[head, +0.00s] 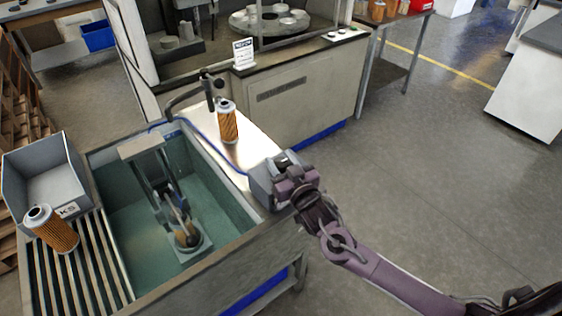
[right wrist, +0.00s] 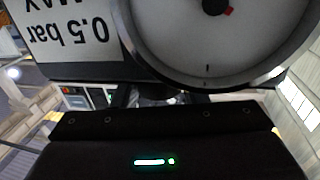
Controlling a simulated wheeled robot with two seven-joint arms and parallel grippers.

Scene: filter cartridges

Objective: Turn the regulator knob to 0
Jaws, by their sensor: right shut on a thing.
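The grey regulator box (head: 263,186) stands at the right rim of the water tank. My right gripper (head: 287,172) is at the box, shut on the regulator knob; the jaws hide the knob in the head view. In the right wrist view, my gripper's dark body (right wrist: 160,145) fills the bottom. The knob's setting cannot be read. My left gripper is not in view.
The tank (head: 115,205) holds water and a metal fixture (head: 160,180). One orange filter cartridge (head: 228,124) stands on the bright side ledge. Open floor lies to the right.

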